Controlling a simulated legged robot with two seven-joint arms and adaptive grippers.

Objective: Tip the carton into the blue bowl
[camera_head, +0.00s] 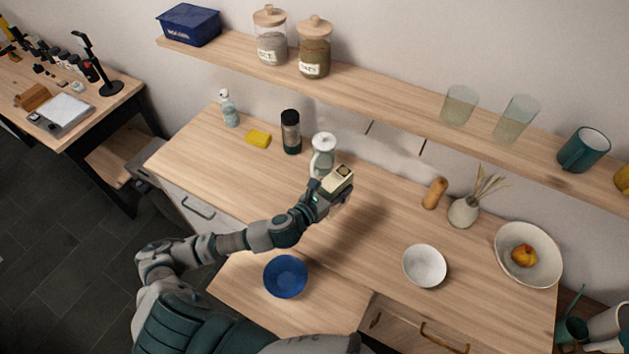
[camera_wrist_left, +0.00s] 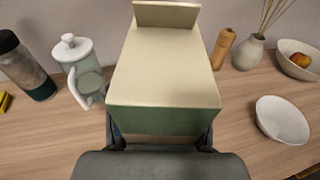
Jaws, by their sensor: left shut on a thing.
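My left gripper (camera_head: 327,197) is shut on a cream and green carton (camera_head: 338,181) and holds it above the wooden counter. The carton also fills the middle of the left wrist view (camera_wrist_left: 165,70), upright between the fingers, with its gable top at the far end. The blue bowl (camera_head: 285,276) sits on a lower wooden surface, nearer to me and below my left forearm in the head view. The carton is up and to the right of the bowl, well apart from it. My right gripper is in neither view.
A white pitcher (camera_head: 323,148) stands close behind the carton, beside a dark bottle (camera_head: 290,132). A white bowl (camera_head: 424,265) lies to the right. A pepper mill (camera_head: 434,193), a vase (camera_head: 463,212) and a fruit bowl (camera_head: 540,270) stand along the wall. The counter's middle is clear.

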